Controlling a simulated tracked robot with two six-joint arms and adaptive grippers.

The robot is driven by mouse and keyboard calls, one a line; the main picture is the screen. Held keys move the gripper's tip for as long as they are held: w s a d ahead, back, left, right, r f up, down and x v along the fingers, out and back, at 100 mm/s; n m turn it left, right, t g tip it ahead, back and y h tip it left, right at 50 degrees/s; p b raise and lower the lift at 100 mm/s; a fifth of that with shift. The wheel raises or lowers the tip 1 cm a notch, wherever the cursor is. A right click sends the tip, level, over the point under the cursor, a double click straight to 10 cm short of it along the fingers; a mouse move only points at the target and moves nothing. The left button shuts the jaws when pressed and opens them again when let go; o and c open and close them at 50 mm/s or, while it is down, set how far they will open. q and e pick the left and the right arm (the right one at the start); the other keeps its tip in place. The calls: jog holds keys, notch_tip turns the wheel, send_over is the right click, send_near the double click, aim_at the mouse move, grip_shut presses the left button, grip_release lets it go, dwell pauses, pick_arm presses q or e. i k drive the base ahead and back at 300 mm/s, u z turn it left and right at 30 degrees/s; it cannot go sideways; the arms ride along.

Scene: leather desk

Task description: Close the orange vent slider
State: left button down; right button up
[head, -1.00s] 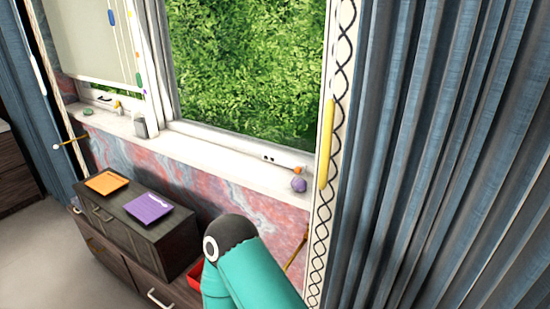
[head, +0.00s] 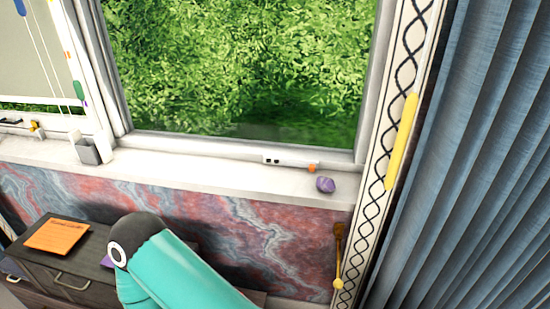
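A small orange slider knob (head: 311,168) sits on the lower window frame, at the right end of a short white vent strip (head: 280,160) with a few dark openings. It is small, so how far the vent is open is hard to tell. One of my teal arms shows at the bottom, below the sill and apart from the slider. Its gripper is outside the view, and my other gripper is not seen either.
A purple stone (head: 325,184) lies on the white sill (head: 200,176) just right of the slider. A grey container (head: 88,151) stands on the sill at left. A dark cabinet (head: 95,270) with an orange notepad (head: 57,236) is below. A blue curtain (head: 480,170) hangs at right.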

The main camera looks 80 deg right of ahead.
aim_at(312, 167)
jog(key=u, duration=0.3)
jog(key=i, duration=0.6)
jog(key=z, duration=2.1)
jog(key=i, duration=0.25)
jog(key=z, duration=2.5)
